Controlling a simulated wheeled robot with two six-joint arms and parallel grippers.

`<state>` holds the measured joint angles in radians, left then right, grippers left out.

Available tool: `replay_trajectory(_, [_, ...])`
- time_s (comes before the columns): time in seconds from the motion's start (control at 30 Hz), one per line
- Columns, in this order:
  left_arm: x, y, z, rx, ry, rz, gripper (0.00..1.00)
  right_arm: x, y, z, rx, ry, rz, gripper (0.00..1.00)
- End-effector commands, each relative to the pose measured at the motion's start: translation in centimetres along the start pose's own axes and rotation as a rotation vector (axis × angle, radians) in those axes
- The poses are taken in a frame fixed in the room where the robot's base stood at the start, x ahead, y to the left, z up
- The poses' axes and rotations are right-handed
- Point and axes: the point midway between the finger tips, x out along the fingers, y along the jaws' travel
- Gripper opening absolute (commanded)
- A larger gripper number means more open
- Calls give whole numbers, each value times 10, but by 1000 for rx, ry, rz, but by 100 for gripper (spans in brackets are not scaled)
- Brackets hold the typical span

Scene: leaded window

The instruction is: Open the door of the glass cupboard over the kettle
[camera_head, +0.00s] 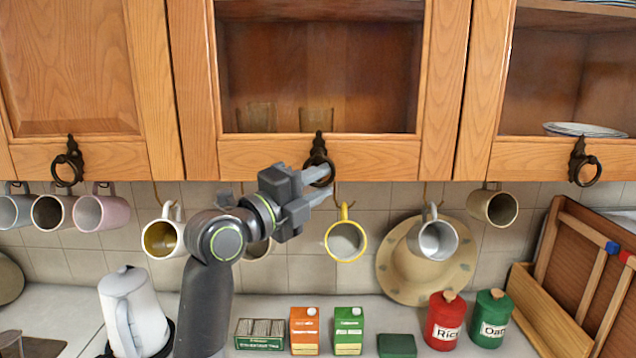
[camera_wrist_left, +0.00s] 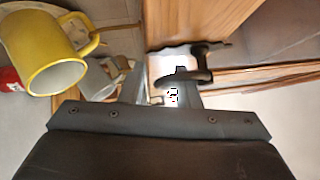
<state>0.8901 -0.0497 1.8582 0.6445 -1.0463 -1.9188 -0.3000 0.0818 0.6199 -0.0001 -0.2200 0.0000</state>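The middle cupboard has a glass door (camera_head: 320,148) in an oak frame, and the door looks shut. Its dark iron ring handle (camera_head: 318,150) hangs at the middle of the lower rail. My left gripper (camera_head: 328,182) is at the ring, reaching in from the lower left. Its two grey fingers look apart, one at the ring and one just below it. In the left wrist view the ring handle (camera_wrist_left: 200,65) shows by the fingertips (camera_wrist_left: 165,85); I cannot tell whether they touch it. The white kettle (camera_head: 125,310) stands on the counter at lower left. My right gripper is out of view.
Mugs hang under the cupboards, including a yellow-rimmed one (camera_head: 346,240) close to the left gripper. A straw hat (camera_head: 400,280) hangs on the tiles. Cartons (camera_head: 304,330), a red tin (camera_head: 444,325) and a green tin (camera_head: 491,320) stand below. Another glass door is at right.

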Motion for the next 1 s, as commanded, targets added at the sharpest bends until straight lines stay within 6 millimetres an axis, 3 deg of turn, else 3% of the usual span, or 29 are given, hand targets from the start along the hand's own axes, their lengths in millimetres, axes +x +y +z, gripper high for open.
replay_trajectory(0.03, [0, 0, 0, 0, 0, 0, 24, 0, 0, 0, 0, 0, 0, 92])
replay_trajectory(0.23, [0, 0, 0, 0, 0, 0, 0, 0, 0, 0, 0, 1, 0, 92])
replay_trajectory(0.67, [-3, 1, -1, -2, 9, -2, 0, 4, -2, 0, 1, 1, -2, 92])
replay_trajectory(1.0, [-32, -2, -17, -16, 144, -26, 0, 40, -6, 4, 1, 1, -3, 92])
